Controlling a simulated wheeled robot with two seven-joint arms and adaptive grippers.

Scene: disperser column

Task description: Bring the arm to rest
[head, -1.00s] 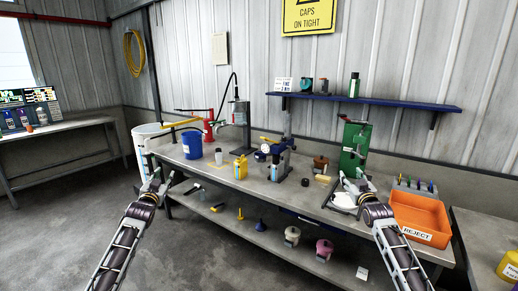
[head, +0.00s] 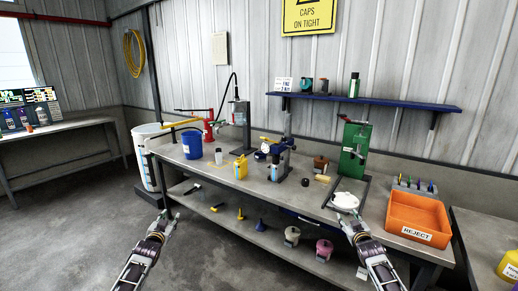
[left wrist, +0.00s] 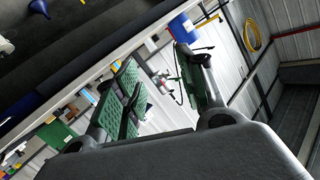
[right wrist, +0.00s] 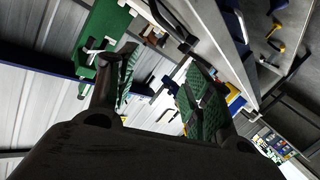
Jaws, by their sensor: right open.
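My left gripper (head: 167,218) is in front of the workbench, low at its left end, away from any object. In the left wrist view its two green-padded fingers (left wrist: 165,85) stand apart with nothing between them.
The workbench (head: 215,172) carries a blue container (head: 192,145), a yellow jug (head: 240,167), a blue press (head: 279,160), a green machine (head: 354,150) and an orange reject bin (head: 417,214). A lower shelf (head: 225,220) holds funnels and pots. Open floor (head: 75,210) lies left.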

